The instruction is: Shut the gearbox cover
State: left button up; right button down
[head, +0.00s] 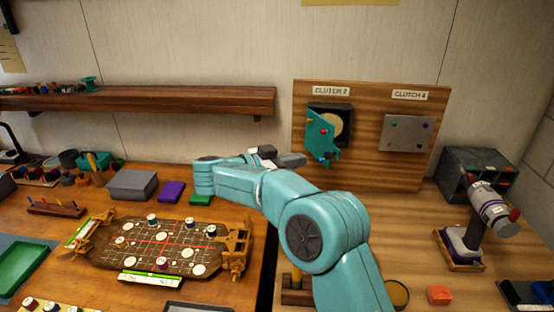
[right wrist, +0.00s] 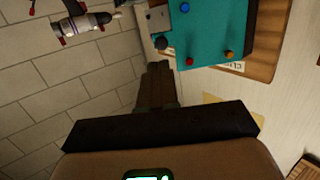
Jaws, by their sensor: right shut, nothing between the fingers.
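The teal gearbox cover (head: 319,137) stands swung open on the upright wooden board, under the left label, which seems to read "CLUTCH 2". Behind it shows a dark square housing (head: 344,112) with a round tan face. Small coloured knobs sit on the cover. My right gripper (head: 298,160) is shut and empty, just below and left of the cover in the head view. In the right wrist view the shut dark fingers (right wrist: 158,75) point up the picture, with the teal cover (right wrist: 212,38) beyond and to the right. I cannot tell whether they touch. My left gripper is not in view.
A closed grey plate (head: 408,132) is on the board's (head: 370,172) right half. A grey cabinet (head: 476,172) and a tilted cylindrical device (head: 492,210) stand right. A brown game-like board (head: 170,245), a grey box (head: 131,185) and small blocks lie left. A shelf (head: 140,103) runs behind.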

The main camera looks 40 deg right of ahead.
aim_at(326, 156)
jog(key=d, duration=0.4)
jog(key=d+f+p, duration=0.1)
jog(key=d, duration=0.1)
jog(key=shift+s, duration=0.25)
jog(key=shift+d, duration=0.15)
jog(key=shift+w+d+f, duration=0.1)
jog(key=shift+d+f, duration=0.05)
jog(key=shift+s+d+n+t, duration=0.3)
jog(key=shift+t, duration=0.1)
jog(key=d+n+t+y+b, duration=0.5)
jog(key=d+n+t, duration=0.5)
jog(key=d, duration=0.7)
jog(key=t+b, duration=0.1)
jog(key=t, duration=0.2)
